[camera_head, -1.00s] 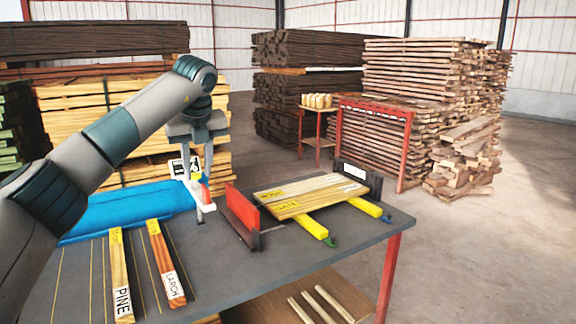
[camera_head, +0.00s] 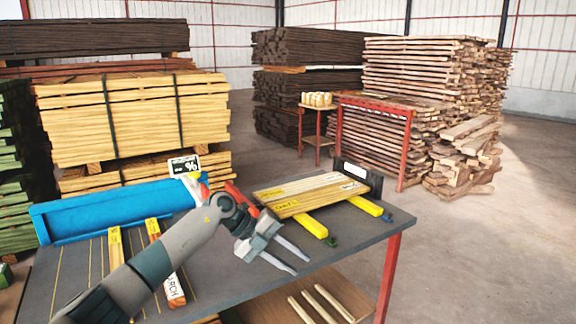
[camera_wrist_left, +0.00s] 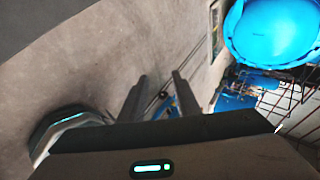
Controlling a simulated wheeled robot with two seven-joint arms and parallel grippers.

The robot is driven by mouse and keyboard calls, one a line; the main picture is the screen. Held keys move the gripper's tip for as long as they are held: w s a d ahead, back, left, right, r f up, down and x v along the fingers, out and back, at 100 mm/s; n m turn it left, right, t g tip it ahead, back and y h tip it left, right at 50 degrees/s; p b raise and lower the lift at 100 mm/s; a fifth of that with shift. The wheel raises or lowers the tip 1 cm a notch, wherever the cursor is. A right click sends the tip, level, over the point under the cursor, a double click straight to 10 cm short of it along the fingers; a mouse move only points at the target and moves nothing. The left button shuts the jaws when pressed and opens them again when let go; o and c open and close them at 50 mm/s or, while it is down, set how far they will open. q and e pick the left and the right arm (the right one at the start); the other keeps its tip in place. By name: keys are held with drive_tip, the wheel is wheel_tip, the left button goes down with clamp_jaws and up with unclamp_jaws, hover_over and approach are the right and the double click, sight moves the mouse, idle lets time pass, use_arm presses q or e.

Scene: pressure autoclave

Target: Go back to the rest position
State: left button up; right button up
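My left gripper (camera_head: 302,266) is in front of the table's middle in the head view, pointing to the lower right. Its two fingers are apart with nothing between them. In the left wrist view the fingers (camera_wrist_left: 157,85) also stand apart and empty, with grey floor behind them. My left arm crosses the table's front left and hides parts of the PINE and LARCH strips (camera_head: 154,229). My right gripper is not in the head view.
A blue rounded object (camera_wrist_left: 275,30) shows in the wrist view. Open floor (camera_head: 480,255) lies to the right.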

use_arm(q)
drive_tip(key=s+d+f+n+t+h, duration=0.2)
drive_tip(key=f+n+t+h, duration=0.15)
drive_tip(key=f, duration=0.25)
drive_tip(key=s+d+f+n+t+h, duration=0.2)
drive_tip(key=f+n+h, duration=0.2)
drive_tip(key=f+n, duration=0.1)
drive_tip(key=s+a+f+n+t+y, duration=0.3)
drive_tip(key=a+f+n, duration=0.15)
drive_tip(key=f, duration=0.45)
drive_tip(key=s+a+f+n+t+y, duration=0.2)
drive_tip(key=s+a+f+n+y, duration=0.15)
drive_tip(key=f+n, duration=0.4)
drive_tip(key=s+a+f+n+t+y, duration=0.25)
drive_tip(key=a+f+n+y, duration=0.2)
drive_tip(key=f, duration=0.55)
drive_tip(key=s+a+f+n+g+y, duration=0.1)
drive_tip(key=s+a+f+n+g, duration=0.1)
drive_tip(key=s+f, duration=0.6)
drive_tip(key=s+a+f+n+g+y, duration=0.2)
drive_tip(key=s+a+f, duration=0.3)
drive_tip(key=s, duration=1)
drive_tip(key=s+a+f+n+g+y, duration=0.2)
drive_tip(key=s+a+f+g, duration=0.1)
drive_tip(key=s+f, duration=0.8)
drive_tip(key=shift+s+a+f, duration=0.4)
drive_tip(key=shift+a, duration=0.3)
